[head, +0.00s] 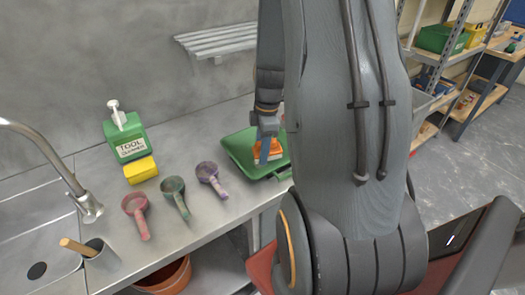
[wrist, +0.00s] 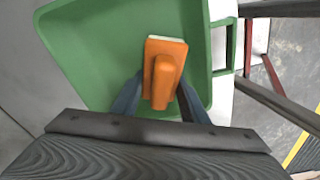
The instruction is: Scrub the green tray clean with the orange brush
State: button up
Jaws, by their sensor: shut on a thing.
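The green tray (head: 240,146) lies on the steel counter, partly hidden behind my arm in the head view. In the wrist view the tray (wrist: 80,55) fills the upper middle, with a handle at its right side. The orange brush (head: 275,150) is held over the tray's inside. In the wrist view the brush (wrist: 165,62) shows its orange back and grip, with a pale edge at the far end. My gripper (wrist: 160,98) is shut on the brush's grip. I cannot tell whether the bristles touch the tray floor.
A green tool cleaner bottle (head: 125,138), a yellow sponge (head: 141,170) and three scoops, red (head: 138,213), green (head: 174,195) and purple (head: 210,178), stand left of the tray. A slatted rack (head: 220,42) hangs behind.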

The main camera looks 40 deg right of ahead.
aim_at(260, 142)
jog(key=shift+r+p, duration=1.55)
jog(key=shift+r, duration=0.85)
jog(key=shift+r+p, duration=1.1)
jog(key=shift+r, duration=0.4)
